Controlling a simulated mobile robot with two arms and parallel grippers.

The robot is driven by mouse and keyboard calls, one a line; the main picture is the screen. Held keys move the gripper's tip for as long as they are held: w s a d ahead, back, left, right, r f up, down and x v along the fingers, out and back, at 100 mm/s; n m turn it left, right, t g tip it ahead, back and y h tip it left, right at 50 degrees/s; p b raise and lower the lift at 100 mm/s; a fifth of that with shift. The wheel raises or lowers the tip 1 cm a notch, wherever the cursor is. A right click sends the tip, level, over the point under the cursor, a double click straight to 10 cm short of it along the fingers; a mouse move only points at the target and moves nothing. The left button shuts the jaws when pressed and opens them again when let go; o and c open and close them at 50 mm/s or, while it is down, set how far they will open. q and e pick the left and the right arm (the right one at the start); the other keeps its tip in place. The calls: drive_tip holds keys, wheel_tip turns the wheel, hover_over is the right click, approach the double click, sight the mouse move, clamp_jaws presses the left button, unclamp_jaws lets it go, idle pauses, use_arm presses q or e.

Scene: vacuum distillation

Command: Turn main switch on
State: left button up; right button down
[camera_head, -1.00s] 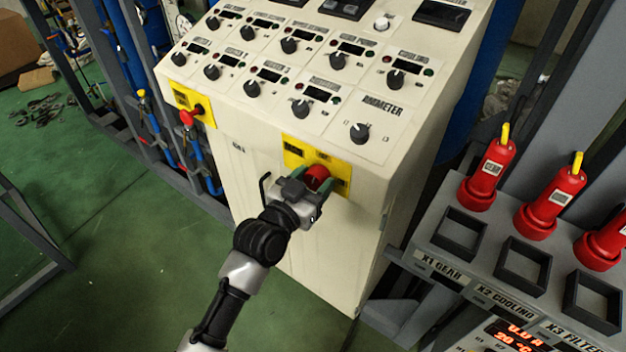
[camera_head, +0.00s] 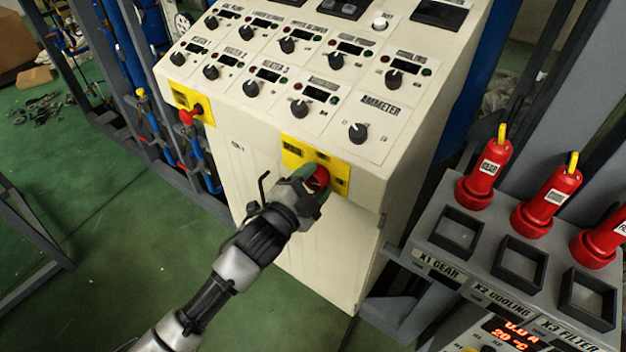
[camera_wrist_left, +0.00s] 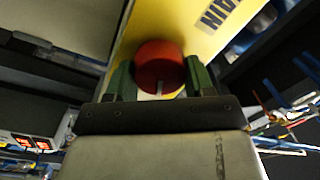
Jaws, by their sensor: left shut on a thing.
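The main switch is a red round knob (camera_head: 319,177) on a yellow plate (camera_head: 293,151) on the front of the cream control cabinet. My left gripper (camera_head: 313,182) reaches it from the lower left and is shut on the knob, with green fingers on either side. In the left wrist view the red knob (camera_wrist_left: 160,66) sits between the two green fingers (camera_wrist_left: 159,80), with a pale mark at its lower edge. The yellow plate (camera_wrist_left: 205,28) behind it carries partly visible lettering. My right gripper is not in view.
The cabinet's sloped top (camera_head: 240,100) holds several black dials and small displays. A second yellow plate (camera_head: 180,96) with a red knob (camera_head: 187,117) is at the left. Red plugs (camera_head: 483,172) and square sockets (camera_head: 457,232) stand at the right. Green floor (camera_head: 110,260) is clear at lower left.

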use_arm(q)
drive_tip(key=m, duration=0.4)
drive_tip(key=shift+m, duration=0.3)
drive_tip(key=shift+f, duration=0.1)
idle(0.4)
drive_tip(key=o, duration=0.9)
drive_tip(key=shift+o, duration=0.2)
drive_tip(key=b+v, duration=0.2)
drive_tip(key=v, duration=0.8)
drive_tip(key=shift+s+a+b, duration=0.25)
drive_tip(key=shift+s+b, duration=0.05)
drive_tip(key=shift+b, duration=0.1)
